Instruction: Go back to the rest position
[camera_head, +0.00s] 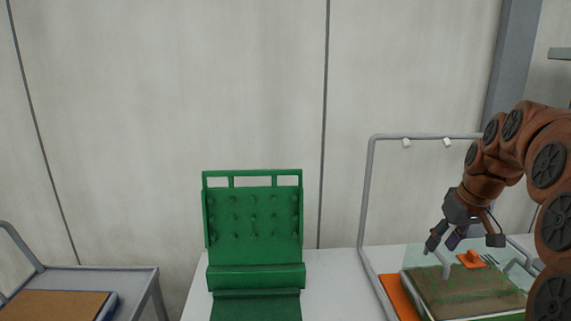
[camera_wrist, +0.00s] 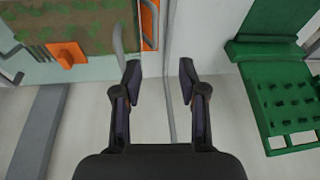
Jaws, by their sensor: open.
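Whether a fingertip touches anything in the tray cannot be told.
A green rack with pegs (camera_head: 254,225) stands on the white table (camera_head: 335,285), left of the tray. A grey pipe frame (camera_head: 368,190) rises beside my arm. A grey cart (camera_head: 100,280) with a brown board is at the far left. The air above the rack is free.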

